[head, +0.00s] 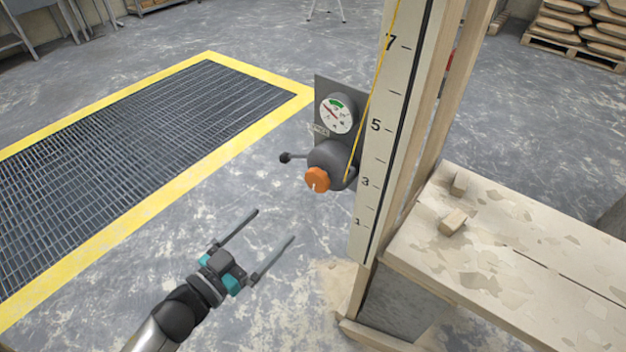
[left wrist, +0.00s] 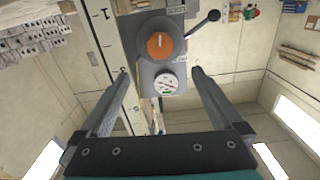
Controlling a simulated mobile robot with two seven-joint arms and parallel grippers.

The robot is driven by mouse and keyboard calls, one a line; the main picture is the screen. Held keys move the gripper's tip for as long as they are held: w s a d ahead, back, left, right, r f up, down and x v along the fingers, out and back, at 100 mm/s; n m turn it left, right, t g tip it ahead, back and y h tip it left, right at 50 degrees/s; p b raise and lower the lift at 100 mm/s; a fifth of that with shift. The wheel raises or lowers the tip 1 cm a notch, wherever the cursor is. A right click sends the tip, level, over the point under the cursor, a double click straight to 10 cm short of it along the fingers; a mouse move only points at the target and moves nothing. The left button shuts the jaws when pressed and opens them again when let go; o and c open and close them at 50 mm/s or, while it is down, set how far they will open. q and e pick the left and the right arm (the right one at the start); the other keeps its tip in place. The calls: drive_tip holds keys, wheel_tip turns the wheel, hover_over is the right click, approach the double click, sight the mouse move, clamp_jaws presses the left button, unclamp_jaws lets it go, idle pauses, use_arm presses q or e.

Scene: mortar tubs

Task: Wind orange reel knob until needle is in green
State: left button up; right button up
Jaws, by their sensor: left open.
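The orange knob (head: 317,180) sits on the front of a dark grey reel (head: 333,160), with a white mark on its face. It also shows in the left wrist view (left wrist: 159,45), beyond my fingertips. A white round gauge (head: 337,114) with a green band at its top is mounted above the reel. Its red needle appears to point to the upper left, outside the green. The gauge also shows in the left wrist view (left wrist: 165,83). My left gripper (head: 273,227) is open and empty, below and left of the knob, apart from it. My right gripper is not in view.
A black-ended lever (head: 286,157) sticks out left of the reel. A yellow line (head: 373,90) runs up along the numbered board (head: 387,120). A wooden bench (head: 470,285) with small blocks stands at right. A yellow-edged floor grate (head: 150,220) lies at left.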

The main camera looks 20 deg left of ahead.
sight(314, 183)
use_arm(q)
drive_tip(key=shift+n, duration=0.3)
drive_tip(key=b+x, duration=0.2)
drive_tip(key=x, duration=1.1)
drive_tip(key=shift+w+f+b, duration=0.1)
drive_tip(key=shift+w+b, duration=0.2)
drive_tip(key=shift+b, duration=0.1)
drive_tip(key=shift+x, duration=0.85)
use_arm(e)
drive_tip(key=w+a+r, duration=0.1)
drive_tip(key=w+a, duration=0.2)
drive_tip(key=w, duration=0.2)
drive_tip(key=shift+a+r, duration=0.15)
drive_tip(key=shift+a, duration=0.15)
use_arm(q)
drive_tip(key=shift+c, duration=0.2)
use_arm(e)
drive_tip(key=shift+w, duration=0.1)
use_arm(q)
drive_tip(key=c, duration=1.3)
drive_tip(key=shift+m, duration=0.4)
